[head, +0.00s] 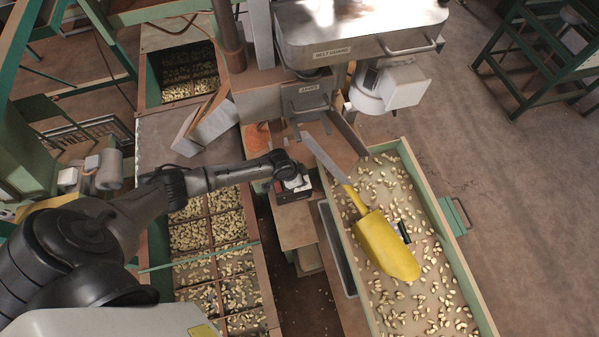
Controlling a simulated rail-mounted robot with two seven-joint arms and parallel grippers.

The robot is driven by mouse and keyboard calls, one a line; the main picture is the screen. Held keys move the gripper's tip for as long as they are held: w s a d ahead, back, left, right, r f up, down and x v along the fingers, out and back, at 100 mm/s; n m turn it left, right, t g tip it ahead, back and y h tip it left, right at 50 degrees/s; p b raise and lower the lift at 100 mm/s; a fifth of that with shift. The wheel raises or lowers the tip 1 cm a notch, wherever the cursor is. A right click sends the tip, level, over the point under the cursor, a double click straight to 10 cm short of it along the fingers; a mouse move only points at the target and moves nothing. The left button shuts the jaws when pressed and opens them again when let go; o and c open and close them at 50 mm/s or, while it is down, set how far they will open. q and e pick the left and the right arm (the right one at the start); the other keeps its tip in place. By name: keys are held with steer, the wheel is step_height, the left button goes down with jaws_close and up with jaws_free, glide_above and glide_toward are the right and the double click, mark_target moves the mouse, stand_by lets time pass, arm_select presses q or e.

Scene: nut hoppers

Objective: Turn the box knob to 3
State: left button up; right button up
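A small dark box (293,195) with some red on it stands near the middle of the head view, on a wooden ledge. My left arm reaches in from the left, and my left gripper (293,178) is right at the top of this box. The gripper covers much of the box's upper face. The knob and its number marks cannot be made out. Whether the fingers touch or hold the knob is too small to tell. My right gripper is not in view.
A sectioned nut bin (262,284) lies left of the box. A long tray of nuts (466,268) lies to the right, with a yellow scoop (386,247) in it. A metal machine housing (360,22) stands behind. An angled metal strip (325,160) is close right of the gripper.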

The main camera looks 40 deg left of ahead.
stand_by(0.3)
arm_select(q)
steer(key=o, duration=0.9)
steer(key=shift+p+v, duration=2)
steer(key=shift+v, duration=4.9)
steer(key=shift+w, duration=0.15)
steer(key=shift+d, duration=0.1)
